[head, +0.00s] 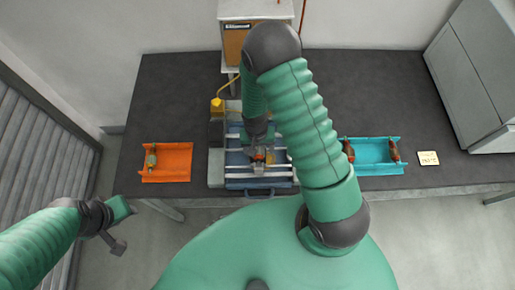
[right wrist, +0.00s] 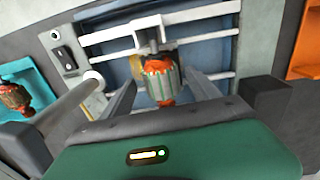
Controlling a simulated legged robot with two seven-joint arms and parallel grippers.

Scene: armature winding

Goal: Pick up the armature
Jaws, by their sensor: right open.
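An armature (right wrist: 160,80) with orange-red windings and a grey slotted core sits at the winding machine (head: 232,172), by a white bracket. My right gripper (right wrist: 165,95) is open, with a finger on either side of this armature; I cannot tell whether they touch it. In the head view the right gripper (head: 258,158) is over the machine's blue bed, and my arm hides part of it. Two more armatures (head: 348,150) (head: 394,151) lie in the teal tray (head: 373,155). My left gripper (head: 118,240) is off the table at the lower left.
A dark table (head: 180,90) carries the machine and both trays. A wooden-fronted box (head: 236,40) stands behind the machine. A grey cabinet (head: 475,70) is at the right. The table's back left is clear.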

